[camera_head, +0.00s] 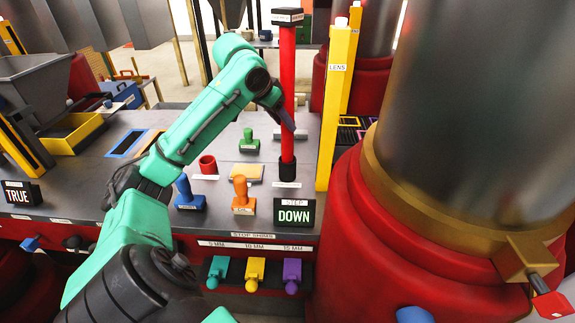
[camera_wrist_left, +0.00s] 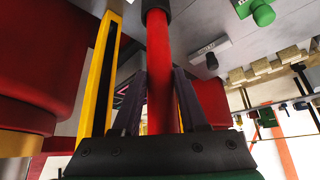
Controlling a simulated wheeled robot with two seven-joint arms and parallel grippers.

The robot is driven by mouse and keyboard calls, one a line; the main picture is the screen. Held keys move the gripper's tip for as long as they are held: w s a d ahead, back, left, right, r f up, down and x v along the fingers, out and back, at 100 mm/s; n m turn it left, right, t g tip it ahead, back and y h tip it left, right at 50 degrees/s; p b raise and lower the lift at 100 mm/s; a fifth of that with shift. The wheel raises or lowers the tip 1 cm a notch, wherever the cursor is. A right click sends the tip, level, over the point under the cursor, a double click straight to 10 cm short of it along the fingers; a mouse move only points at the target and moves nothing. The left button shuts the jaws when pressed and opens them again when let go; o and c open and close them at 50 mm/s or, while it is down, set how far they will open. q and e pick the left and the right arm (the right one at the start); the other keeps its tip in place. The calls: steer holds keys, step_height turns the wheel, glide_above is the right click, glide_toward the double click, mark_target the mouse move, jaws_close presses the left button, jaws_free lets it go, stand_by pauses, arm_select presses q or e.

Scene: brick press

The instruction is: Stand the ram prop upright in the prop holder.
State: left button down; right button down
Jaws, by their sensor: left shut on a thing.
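The ram prop (camera_head: 288,75) is a long red rod with a black top cap. It stands upright near the right side of the bench. My left gripper (camera_head: 292,118) is shut on the rod around its middle; the left wrist view shows the red rod (camera_wrist_left: 160,75) between both fingers (camera_wrist_left: 158,95). The rod's lower end meets a black, cup-like prop holder (camera_head: 288,172) on the bench, just behind the DOWN sign. I cannot tell how deep the rod sits in it. My right gripper is out of view.
A yellow LENS post (camera_head: 338,100) stands close right of the prop, before a large red and metal cylinder (camera_head: 450,110). The DOWN sign (camera_head: 294,213) stands in front.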

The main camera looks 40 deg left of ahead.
arm_select(q)
steer(key=shift+r, duration=0.1)
steer(key=shift+c, duration=1.8)
jaws_free()
steer(key=shift+s+d, duration=0.1)
steer(key=o, duration=0.4)
steer(key=shift+c, duration=0.2)
steer(key=s+b, duration=0.1)
steer(key=b, duration=0.1)
steer(key=s+b, duration=0.2)
steer(key=shift+f, duration=0.4)
steer(key=s+b, duration=0.9)
steer(key=b, duration=0.1)
steer(key=shift+r, duration=0.35)
